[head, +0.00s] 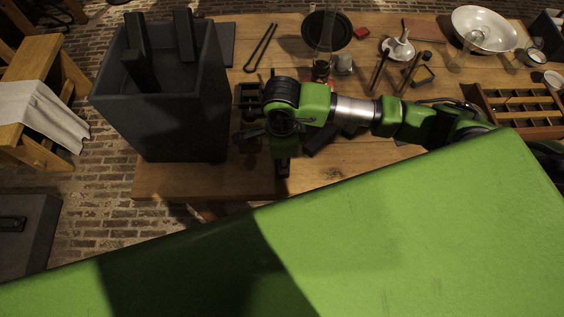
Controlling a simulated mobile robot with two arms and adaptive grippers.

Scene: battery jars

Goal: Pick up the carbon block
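A dark block (320,138) lies on the wooden table, partly hidden under my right arm; it may be the carbon block, but it is too dark to be sure. My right gripper (280,160) is at the end of the green arm coming in from the right, low over the table's near part, just left of the dark block. Its fingers are dark and point down, and I cannot tell their opening or whether they touch anything. My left gripper is out of view.
A dark rack (248,95), tongs (261,47), a black round dish (327,32), a white bowl (484,28) and a wooden compartment tray (515,110) are around. A large green surface blocks the foreground.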

